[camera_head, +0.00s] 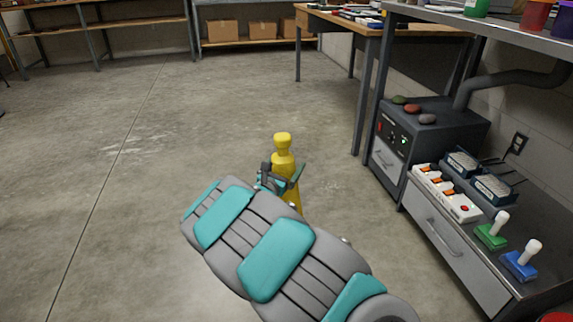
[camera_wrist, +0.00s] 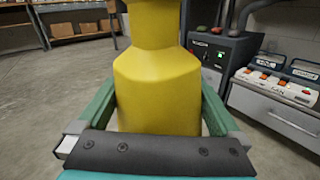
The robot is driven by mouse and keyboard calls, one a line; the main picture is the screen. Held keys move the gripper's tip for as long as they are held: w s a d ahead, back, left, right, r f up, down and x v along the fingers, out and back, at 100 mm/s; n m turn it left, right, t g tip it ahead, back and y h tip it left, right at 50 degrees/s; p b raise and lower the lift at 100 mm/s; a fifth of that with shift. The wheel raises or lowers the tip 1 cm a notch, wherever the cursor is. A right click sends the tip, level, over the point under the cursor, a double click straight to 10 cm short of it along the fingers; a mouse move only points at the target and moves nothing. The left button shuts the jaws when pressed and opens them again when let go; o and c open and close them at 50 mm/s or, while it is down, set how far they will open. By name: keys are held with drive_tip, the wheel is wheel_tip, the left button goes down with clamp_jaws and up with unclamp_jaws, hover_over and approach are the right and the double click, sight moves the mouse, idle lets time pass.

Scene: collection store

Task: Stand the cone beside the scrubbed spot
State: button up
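The yellow cone (camera_head: 283,157) stands upright in the head view, with a knobbed top and a wider body. Its lower part is hidden behind my arm, so I cannot tell whether its base touches the floor. My gripper (camera_head: 281,180) is at the cone's body, one finger on each side. In the wrist view the cone (camera_wrist: 158,85) fills the space between the fingers of my gripper (camera_wrist: 158,108), and both fingers lie close against its sides. A pale, scuffed patch (camera_head: 125,147) shows on the floor to the left; I cannot tell whether it is the scrubbed spot.
A metal bench (camera_head: 462,250) on the right carries a dark control box (camera_head: 425,140), a switch strip (camera_head: 445,192) and two joysticks. A wooden table (camera_head: 345,24) stands behind it. Shelves with cardboard boxes (camera_head: 222,33) line the back. The concrete floor to the left is clear.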

drive_tip(key=shift+r, duration=0.1)
drive_tip(key=shift+s+a, duration=0.15)
drive_tip(key=shift+s, duration=0.1)
drive_tip(key=v, duration=1.1)
drive_tip(key=shift+s, duration=0.25)
drive_tip(key=shift+r, duration=0.1)
